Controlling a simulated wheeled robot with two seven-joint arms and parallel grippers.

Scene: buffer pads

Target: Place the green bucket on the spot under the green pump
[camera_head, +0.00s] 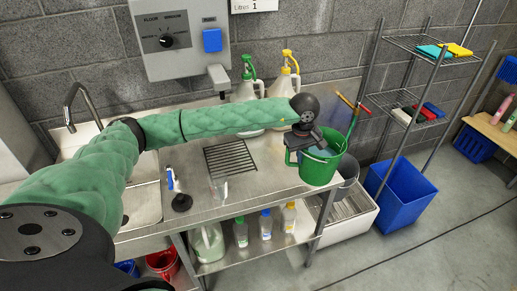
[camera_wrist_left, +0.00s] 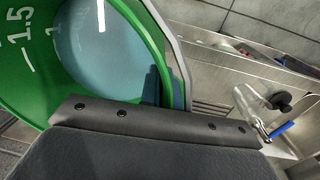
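The green bucket (camera_head: 318,172) is at the right end of the steel counter, with bluish liquid inside. It also shows large in the left wrist view (camera_wrist_left: 25,80), tilted in the picture, with white scale marks inside. Whether the bucket's base touches the counter is unclear. The green pump (camera_head: 248,68) tops a white bottle at the back of the counter, left of a yellow pump (camera_head: 290,62). My right gripper is out of view.
A dark drain grate (camera_head: 230,157) lies in the counter between the sink (camera_head: 142,205) and bucket. A clear container (camera_head: 219,187) and a black round item (camera_head: 182,202) stand near the front edge. A grey bucket (camera_head: 348,168) and a blue bin (camera_head: 402,197) are at right.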

